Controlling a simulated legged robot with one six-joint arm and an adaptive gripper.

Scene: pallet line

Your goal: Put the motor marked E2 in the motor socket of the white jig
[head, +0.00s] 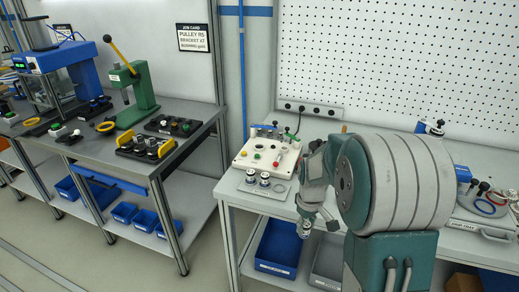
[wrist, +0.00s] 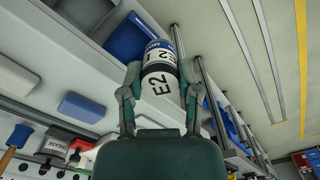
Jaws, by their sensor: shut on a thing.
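The motor marked E2 (wrist: 157,84) is a short cylinder with white label bands and a blue band at its far end. My gripper (wrist: 160,76) is shut on it, one finger on each side. In the head view my gripper (head: 307,217) points down at the front edge of the right bench, with the motor (head: 304,230) at its tip. The white jig (head: 242,160) stands on that bench, to the left of and behind my gripper. It carries red, green and dark parts on top. Its motor socket is too small to make out.
A small tray (head: 272,193) with metal cylinders lies in front of the jig. A green press (head: 136,90) stands on the left bench.

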